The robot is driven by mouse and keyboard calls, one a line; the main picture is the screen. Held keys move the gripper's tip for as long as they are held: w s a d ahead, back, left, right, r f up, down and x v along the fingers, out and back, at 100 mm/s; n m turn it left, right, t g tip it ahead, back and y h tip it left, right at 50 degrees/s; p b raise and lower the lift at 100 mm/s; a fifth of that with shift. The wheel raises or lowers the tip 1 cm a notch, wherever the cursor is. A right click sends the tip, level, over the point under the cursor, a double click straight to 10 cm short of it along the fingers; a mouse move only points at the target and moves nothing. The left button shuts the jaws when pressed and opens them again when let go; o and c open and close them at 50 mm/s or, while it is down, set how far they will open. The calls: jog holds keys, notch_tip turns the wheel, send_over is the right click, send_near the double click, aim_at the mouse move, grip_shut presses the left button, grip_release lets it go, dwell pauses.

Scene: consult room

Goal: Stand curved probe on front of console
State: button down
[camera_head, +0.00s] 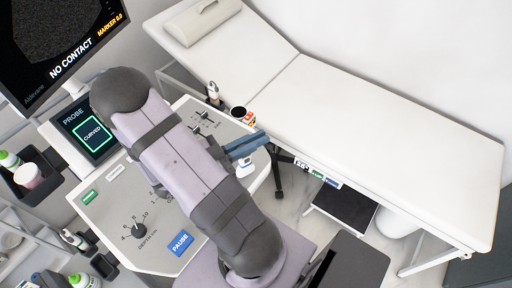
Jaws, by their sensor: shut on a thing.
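The console (112,214) is a light grey panel with a depth knob, sliders and a blue PAUSE key. My gripper (246,146) is at the console's right edge, partly hidden behind my arm. Its blue-grey jaws look shut. A small white piece (247,167) shows just below the jaws, over the console's right edge; I take it to be the curved probe, mostly hidden. The console's small screen (92,131) reads PROBE and CURVED in a green frame. The monitor (62,38) reads NO CONTACT.
A white couch (378,128) fills the right side. A dark-mouthed holder (239,113) and a bottle (213,92) stand by the console's far right edge. Small labels (318,176) show right of the console. Bottles and a cup (29,177) stand at left. My arm covers the console's middle.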

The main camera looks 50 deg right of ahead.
jog(key=shift+f, duration=2.1)
jog(key=c, duration=1.9)
grip_release()
jog(key=shift+w+a, duration=0.25)
jog(key=shift+a, duration=0.25)
jog(key=b+v, duration=0.4)
jog(key=v, duration=0.7)
